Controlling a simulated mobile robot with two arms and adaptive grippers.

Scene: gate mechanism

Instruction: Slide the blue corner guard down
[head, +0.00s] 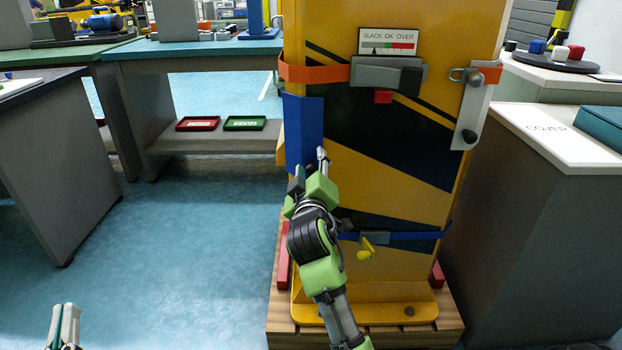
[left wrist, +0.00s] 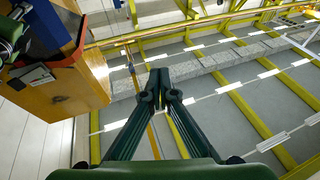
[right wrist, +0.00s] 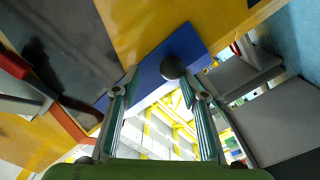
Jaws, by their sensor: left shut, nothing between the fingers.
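The blue corner guard (head: 303,120) stands upright on the left front edge of the yellow and black cabinet (head: 400,200), just below the orange strap (head: 315,73). My right gripper (head: 311,168) is at the guard's lower part. In the right wrist view the guard (right wrist: 155,82) carries a round dark knob (right wrist: 173,68). My right gripper's fingers (right wrist: 157,85) are apart there, with the knob near the tips; contact cannot be told. My left gripper (head: 65,318) is low at the far left, away from the cabinet. Its fingers (left wrist: 161,78) are together and empty.
A grey buckle (head: 388,75) with a gauge label sits on the orange strap. A blue lower strap (head: 410,236) with a yellow handle (head: 367,248) crosses the cabinet, which stands on a wooden pallet (head: 380,335). Benches flank it; floor to the left is clear.

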